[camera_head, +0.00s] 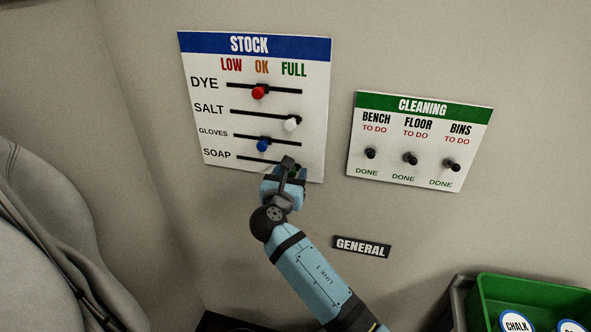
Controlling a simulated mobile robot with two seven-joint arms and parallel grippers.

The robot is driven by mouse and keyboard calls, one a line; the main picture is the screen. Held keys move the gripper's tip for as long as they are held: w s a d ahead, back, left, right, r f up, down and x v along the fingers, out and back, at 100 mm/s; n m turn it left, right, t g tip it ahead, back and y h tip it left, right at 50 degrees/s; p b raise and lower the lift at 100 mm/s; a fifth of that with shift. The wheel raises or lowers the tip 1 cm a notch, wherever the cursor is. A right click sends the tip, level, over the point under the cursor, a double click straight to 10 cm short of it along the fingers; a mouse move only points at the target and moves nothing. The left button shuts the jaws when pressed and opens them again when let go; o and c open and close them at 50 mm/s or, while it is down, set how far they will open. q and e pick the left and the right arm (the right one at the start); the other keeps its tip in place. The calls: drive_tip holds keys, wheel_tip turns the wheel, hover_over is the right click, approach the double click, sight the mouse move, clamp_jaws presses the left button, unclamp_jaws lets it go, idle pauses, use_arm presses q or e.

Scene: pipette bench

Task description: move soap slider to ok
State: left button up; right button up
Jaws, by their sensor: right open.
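The STOCK board (215,80) hangs on the wall, with LOW, OK and FULL columns and rows for dye, salt, gloves and soap. The soap slot (251,158) is the lowest; its right part is hidden behind my right gripper (295,170). A bit of green, seemingly the soap slider (301,173), shows between the fingers near the FULL end. My right gripper is open there; whether it touches the slider I cannot tell. The red dye knob (259,92) and blue gloves knob (262,146) are near OK. The white salt knob (291,124) is at FULL. My left gripper is out of view.
A CLEANING board (419,104) with three black switches hangs to the right. A GENERAL sign (361,246) is below it. A green bin (533,292) with labelled round items stands at lower right. A grey draped shape (45,230) fills the left. The wall between is bare.

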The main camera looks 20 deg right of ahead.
sight(268, 162)
drive_tip(key=shift+w+d, duration=0.15)
drive_tip(key=shift+w, duration=0.1)
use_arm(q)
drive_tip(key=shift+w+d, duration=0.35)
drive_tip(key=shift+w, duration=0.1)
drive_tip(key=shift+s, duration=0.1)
use_arm(e)
clamp_jaws()
drive_tip(key=w+a, duration=0.1)
drive_tip(key=a, duration=0.1)
drive_tip(key=w+a, duration=0.1)
drive_tip(key=a, duration=0.1)
drive_tip(key=w+a, duration=0.2)
drive_tip(key=shift+r, duration=0.1)
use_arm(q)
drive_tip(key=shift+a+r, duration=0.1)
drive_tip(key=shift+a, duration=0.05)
use_arm(e)
drive_tip(key=shift+d, duration=0.1)
unclamp_jaws()
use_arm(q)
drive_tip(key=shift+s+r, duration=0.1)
use_arm(e)
drive_tip(key=shift+s, duration=0.1)
